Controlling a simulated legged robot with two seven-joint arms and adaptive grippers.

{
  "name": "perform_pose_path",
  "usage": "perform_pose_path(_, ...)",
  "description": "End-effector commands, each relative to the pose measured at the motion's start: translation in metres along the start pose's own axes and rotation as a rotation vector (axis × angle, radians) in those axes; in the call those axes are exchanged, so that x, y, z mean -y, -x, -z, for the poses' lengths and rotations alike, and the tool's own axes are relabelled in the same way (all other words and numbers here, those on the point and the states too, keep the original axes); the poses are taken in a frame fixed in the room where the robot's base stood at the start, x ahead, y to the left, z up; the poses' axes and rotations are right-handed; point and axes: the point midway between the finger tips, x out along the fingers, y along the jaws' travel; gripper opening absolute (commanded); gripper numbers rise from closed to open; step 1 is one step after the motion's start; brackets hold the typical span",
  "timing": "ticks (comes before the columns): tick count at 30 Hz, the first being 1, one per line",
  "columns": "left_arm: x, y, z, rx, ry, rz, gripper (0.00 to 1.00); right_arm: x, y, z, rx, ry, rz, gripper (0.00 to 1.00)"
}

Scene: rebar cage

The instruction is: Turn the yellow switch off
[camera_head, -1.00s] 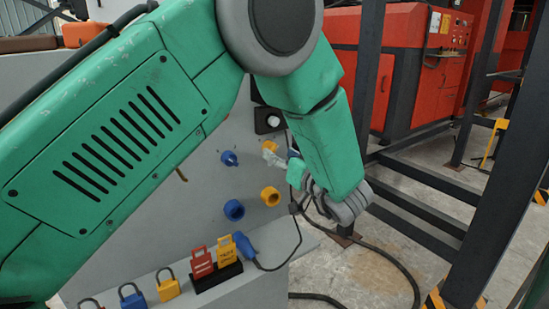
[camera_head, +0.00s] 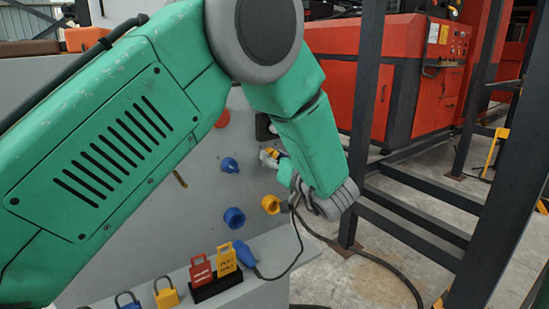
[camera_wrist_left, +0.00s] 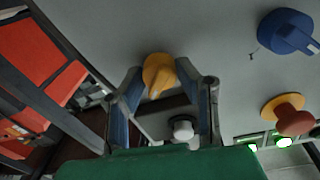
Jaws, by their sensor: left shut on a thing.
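The yellow switch (camera_wrist_left: 158,75) is on the grey panel, with its raised handle between the two fingers of my left gripper (camera_wrist_left: 172,82) in the left wrist view. The gripper is shut on it. The handle points down and slightly tilted in that view. In the head view my left gripper (camera_head: 270,156) is at the panel's right side, and only a small bit of yellow shows at its fingertips. The fingers and arm hide most of the switch there. My right gripper is not in view.
A blue switch (camera_wrist_left: 288,32) and a red button on a yellow base (camera_wrist_left: 292,120) are nearby on the panel. Below are a yellow socket (camera_head: 271,204) and a blue socket (camera_head: 234,217). Padlocks and tags line the ledge. A dark steel post (camera_head: 366,110) stands close to the right.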

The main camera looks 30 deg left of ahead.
Motion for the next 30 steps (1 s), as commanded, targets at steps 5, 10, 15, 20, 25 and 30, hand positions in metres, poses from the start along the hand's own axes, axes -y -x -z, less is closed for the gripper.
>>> perform_pose_path(5,-0.001,0.000,0.000,-0.001,0.041,-0.004,0.00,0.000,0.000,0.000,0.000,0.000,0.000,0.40)
perform_pose_path(10,-0.001,0.000,-0.001,-0.006,0.134,-0.003,0.00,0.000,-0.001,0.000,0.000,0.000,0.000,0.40)
perform_pose_path(15,-0.001,0.000,-0.001,-0.014,0.274,-0.001,0.00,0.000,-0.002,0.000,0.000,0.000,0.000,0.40)
perform_pose_path(20,-0.001,0.000,-0.002,-0.022,0.427,0.000,0.00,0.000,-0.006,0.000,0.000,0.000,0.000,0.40)
perform_pose_path(25,-0.001,0.000,-0.003,-0.031,0.589,0.002,0.00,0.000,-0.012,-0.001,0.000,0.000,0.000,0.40)
perform_pose_path(30,-0.001,0.000,-0.004,-0.038,0.750,0.005,0.00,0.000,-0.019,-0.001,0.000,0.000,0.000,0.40)
